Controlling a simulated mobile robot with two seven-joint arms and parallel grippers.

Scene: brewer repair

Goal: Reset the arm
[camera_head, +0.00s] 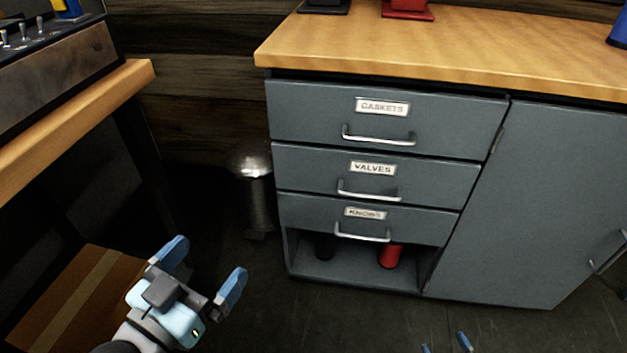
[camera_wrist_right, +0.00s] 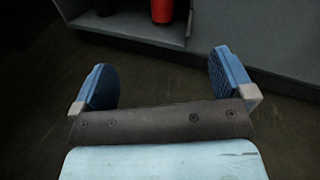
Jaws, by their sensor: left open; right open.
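My left gripper (camera_head: 205,270) is open and empty at the lower left of the head view, above the dark floor and beside a cardboard box. My right gripper (camera_head: 447,347) shows only its blue fingertips at the bottom edge of the head view. In the right wrist view my right gripper (camera_wrist_right: 163,85) is open, with nothing between its fingers. It faces the open lower shelf of the grey cabinet (camera_head: 556,190) and is apart from it.
The cabinet has shut drawers labelled gaskets (camera_head: 300,113), valves (camera_head: 300,169) and knobs (camera_head: 300,212). A red cylinder (camera_head: 390,256) and a dark one (camera_head: 324,247) stand on its shelf. A metal bin (camera_head: 256,200), cardboard box (camera_head: 75,295) and wooden workbench (camera_head: 80,115) are left.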

